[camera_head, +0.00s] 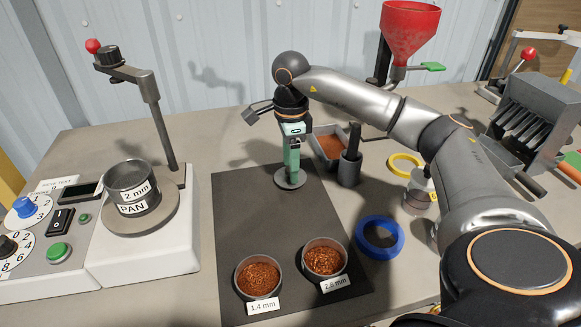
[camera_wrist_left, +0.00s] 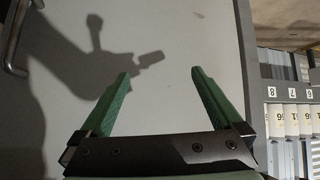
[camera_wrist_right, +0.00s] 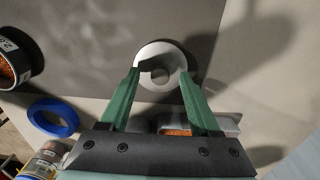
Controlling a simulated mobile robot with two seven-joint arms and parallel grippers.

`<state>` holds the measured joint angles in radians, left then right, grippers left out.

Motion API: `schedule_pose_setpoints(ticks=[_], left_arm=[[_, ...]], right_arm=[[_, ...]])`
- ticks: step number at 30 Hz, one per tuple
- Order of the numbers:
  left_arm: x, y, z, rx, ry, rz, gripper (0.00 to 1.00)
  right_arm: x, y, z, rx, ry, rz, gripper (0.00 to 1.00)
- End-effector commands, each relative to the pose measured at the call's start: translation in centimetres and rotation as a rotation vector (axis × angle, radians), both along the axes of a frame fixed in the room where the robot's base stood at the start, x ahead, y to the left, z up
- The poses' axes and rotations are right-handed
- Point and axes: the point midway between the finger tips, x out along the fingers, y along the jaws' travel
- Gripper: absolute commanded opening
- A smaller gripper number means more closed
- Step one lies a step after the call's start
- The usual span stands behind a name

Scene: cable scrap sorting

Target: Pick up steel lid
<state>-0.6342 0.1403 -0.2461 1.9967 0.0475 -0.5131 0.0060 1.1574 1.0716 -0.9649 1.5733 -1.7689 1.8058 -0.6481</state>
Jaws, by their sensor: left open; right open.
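The steel lid (camera_head: 281,183) is a small round grey disc lying flat on the dark mat. In the right wrist view the lid (camera_wrist_right: 165,49) is a pale disc with a darker middle. My right gripper (camera_head: 292,178) points down over the lid, open and empty. Its fingertips (camera_wrist_right: 160,72) show at either side of the disc; I cannot tell whether they touch it. The fingers hide part of the lid in the head view. My left gripper (camera_wrist_left: 160,73) is open and empty in its wrist view, away from the lid, and is not in the head view.
Two bowls of copper granules, labelled 1.4 mm (camera_head: 240,280) and 2.8 mm (camera_head: 310,268), stand at the mat's front. The sieve shaker (camera_head: 133,222) with a stacked pan is left. A grey tray (camera_head: 320,133), dark holder (camera_head: 348,172) and blue ring (camera_head: 364,246) are right. The mat's left is clear.

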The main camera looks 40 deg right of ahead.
Motion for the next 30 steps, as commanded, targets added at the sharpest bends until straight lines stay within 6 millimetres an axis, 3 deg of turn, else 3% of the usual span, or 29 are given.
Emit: schedule_pose_setpoints(ticks=[8, 25, 30], left_arm=[[0.18, -0.01, 0.16, 0.000, -0.004, 0.000, 1.00], [0.08, -0.02, -0.03, 0.000, 0.000, -0.001, 1.00], [0.01, -0.02, -0.15, 0.002, 0.002, -0.002, 1.00]], right_arm=[[-0.01, -0.01, -0.50, 0.000, -0.001, 0.000, 0.64], [0.00, 0.01, -0.46, 0.000, -0.001, 0.001, 0.02], [0.00, 0.01, -0.45, 0.000, -0.001, 0.001, 0.00]])
